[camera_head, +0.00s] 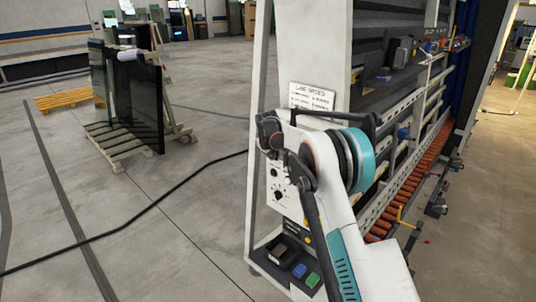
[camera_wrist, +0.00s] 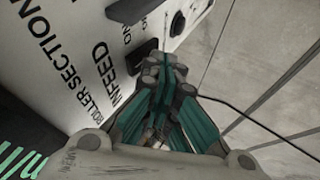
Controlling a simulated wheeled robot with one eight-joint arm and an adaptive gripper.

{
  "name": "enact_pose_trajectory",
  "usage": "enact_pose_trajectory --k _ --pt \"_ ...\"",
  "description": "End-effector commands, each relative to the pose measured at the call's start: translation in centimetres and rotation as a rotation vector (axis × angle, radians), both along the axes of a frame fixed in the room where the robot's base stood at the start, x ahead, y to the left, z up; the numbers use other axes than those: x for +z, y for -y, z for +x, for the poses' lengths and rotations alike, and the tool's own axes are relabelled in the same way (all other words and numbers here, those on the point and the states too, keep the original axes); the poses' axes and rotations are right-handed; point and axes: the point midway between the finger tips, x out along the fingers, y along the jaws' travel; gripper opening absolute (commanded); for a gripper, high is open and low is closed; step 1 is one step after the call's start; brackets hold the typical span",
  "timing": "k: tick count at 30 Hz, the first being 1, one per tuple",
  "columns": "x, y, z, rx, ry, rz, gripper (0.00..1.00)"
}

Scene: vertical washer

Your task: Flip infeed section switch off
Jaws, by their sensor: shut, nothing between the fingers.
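The white control panel (camera_wrist: 75,30) fills the upper left of the wrist view, with black lettering that reads "ROLLER SECTION" and "INFEED". A black switch (camera_wrist: 140,57) sits beside the "INFEED" lettering, partly hidden by my fingers. I cannot tell its position. My gripper (camera_wrist: 165,62) has teal and grey fingers drawn together, empty, with the tips right at the switch. Whether they touch it is unclear. In the head view, the panel (camera_head: 279,196) shows on the machine's end, partly hidden by my arm.
A black handle (camera_wrist: 130,10) and a round knob (camera_wrist: 177,22) are farther along the panel. In the head view, orange rollers (camera_head: 412,175) run along the machine's right side. A glass rack (camera_head: 135,95) and a cable (camera_head: 150,205) are on the open floor at left.

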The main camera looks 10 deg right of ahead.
Motion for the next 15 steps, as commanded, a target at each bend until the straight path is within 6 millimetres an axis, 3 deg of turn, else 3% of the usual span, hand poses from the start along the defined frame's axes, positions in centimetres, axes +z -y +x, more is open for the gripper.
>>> enact_pose_trajectory --k 15 --pt "-0.62 0.45 0.22 -0.002 0.057 -0.081 0.00"
